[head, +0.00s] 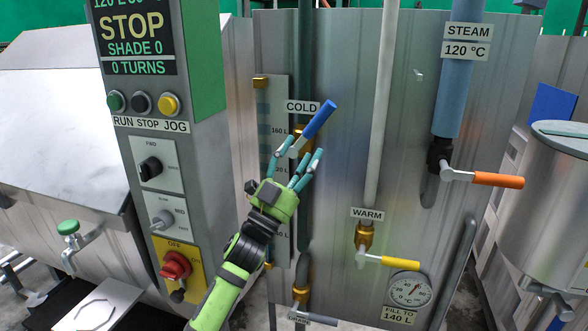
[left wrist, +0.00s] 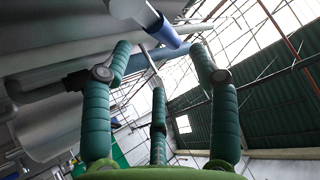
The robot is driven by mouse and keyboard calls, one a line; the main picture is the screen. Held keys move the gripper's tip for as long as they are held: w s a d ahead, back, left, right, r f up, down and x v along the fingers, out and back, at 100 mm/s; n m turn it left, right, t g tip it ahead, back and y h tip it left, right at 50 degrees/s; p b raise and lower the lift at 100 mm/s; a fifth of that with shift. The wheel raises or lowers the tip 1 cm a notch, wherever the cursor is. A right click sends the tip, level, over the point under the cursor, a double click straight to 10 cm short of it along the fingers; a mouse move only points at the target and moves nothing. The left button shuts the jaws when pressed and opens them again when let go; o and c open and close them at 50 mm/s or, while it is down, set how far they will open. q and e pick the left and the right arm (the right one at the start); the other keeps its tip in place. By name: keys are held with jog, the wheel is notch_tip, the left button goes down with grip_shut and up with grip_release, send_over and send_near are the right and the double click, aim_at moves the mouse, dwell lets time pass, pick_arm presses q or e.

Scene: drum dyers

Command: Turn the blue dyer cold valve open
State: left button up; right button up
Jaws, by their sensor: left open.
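The cold valve has a blue lever handle (head: 319,119) that slants up to the right, below the COLD label (head: 302,107). Its brass body (head: 303,133) sits on the dark green pipe. My left gripper (head: 302,150) is open, with its teal fingers spread just below the blue handle and near its silver stem. In the left wrist view the blue handle (left wrist: 165,33) shows beyond the fingertips, between the two outer fingers of the gripper (left wrist: 162,60). I cannot tell whether any finger touches it. My right gripper is not in view.
A yellow warm valve handle (head: 400,263) is lower right, an orange steam valve handle (head: 498,180) further right. The control panel (head: 155,140) with a red knob (head: 175,265) stands left of my arm. A white pipe (head: 381,100) runs right of the blue handle.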

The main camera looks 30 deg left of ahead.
pick_arm(q)
jog(key=shift+v, duration=1.7)
jog(key=w+f+n+g+y, duration=0.2)
jog(key=f+n+g, duration=0.1)
jog(key=f, duration=1)
jog(key=w+f+n+g+y, duration=0.2)
jog(key=f+g, duration=0.2)
jog(key=f, duration=1)
jog(key=s+d+f+n+g, duration=0.1)
jog(key=s+f+g, duration=0.25)
jog(key=f, duration=0.85)
jog(key=s+d+f+n+g, duration=0.15)
jog(key=s+f, duration=0.35)
jog(key=f, duration=0.6)
jog(key=s+d+f+g, duration=0.2)
jog(key=s+f+g, duration=0.1)
jog(key=s+f, duration=0.55)
jog(key=s+d+f+n+g, duration=0.1)
jog(key=s+d+f+g, duration=0.15)
jog(key=s+f, duration=0.6)
jog(key=s+d+f+g, duration=0.2)
jog(key=s+f+g, duration=0.2)
jog(key=s+f, duration=0.5)
jog(key=s+d+g, duration=0.2)
jog(key=s+g, duration=0.1)
jog(key=s, duration=1.3)
jog(key=shift+s+f, duration=0.3)
jog(key=shift+f, duration=0.2)
